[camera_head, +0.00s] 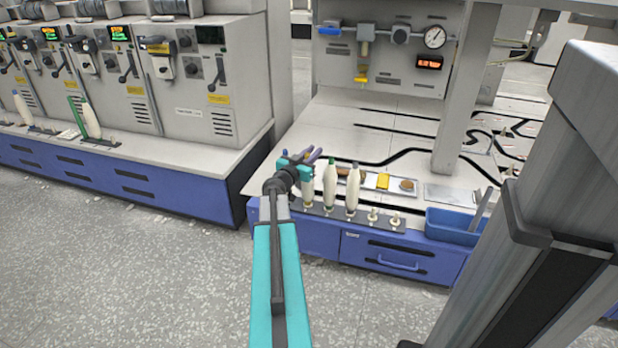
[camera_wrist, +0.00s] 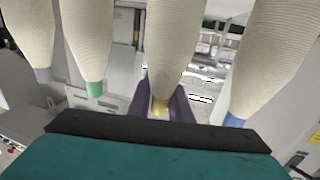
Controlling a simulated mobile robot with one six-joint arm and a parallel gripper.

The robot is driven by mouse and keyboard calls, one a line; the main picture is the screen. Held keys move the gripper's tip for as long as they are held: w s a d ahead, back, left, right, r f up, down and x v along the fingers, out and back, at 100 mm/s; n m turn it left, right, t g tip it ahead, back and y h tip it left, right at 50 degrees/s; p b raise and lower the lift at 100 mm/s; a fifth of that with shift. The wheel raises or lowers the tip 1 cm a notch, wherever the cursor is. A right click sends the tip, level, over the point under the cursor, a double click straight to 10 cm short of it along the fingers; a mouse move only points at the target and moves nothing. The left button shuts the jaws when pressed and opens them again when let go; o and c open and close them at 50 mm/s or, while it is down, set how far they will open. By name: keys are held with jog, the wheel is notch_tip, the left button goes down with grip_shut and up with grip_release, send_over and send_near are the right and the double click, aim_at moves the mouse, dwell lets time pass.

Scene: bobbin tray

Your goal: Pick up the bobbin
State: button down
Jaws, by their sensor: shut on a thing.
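The bobbin (camera_wrist: 168,45) is a cream wound cone with a gold tip. In the wrist view it is in the middle, with its tip between the purple fingers of my gripper (camera_wrist: 162,106), which is shut on it. In the head view my gripper (camera_head: 309,157) is at the left end of the row, and the held bobbin (camera_head: 307,190) is partly covered by it. I cannot tell whether its base is still on the rail. Beside it are a green-tipped bobbin (camera_head: 330,186) and another bobbin (camera_head: 352,188). A blue-tipped bobbin (camera_wrist: 270,60) is on the other side.
Two empty pegs (camera_head: 395,219) stand at the rail's right, near a blue bin (camera_head: 455,226). A shallow tray (camera_head: 362,181) with small items lies behind the row. The neighbouring bobbins leave narrow gaps around my fingers. A grey post (camera_head: 463,100) rises from the worktop.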

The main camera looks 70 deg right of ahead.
jog(key=shift+r, duration=0.15)
notch_tip(320, 180, up, 18)
jog(key=p, duration=0.5)
dwell(0.8)
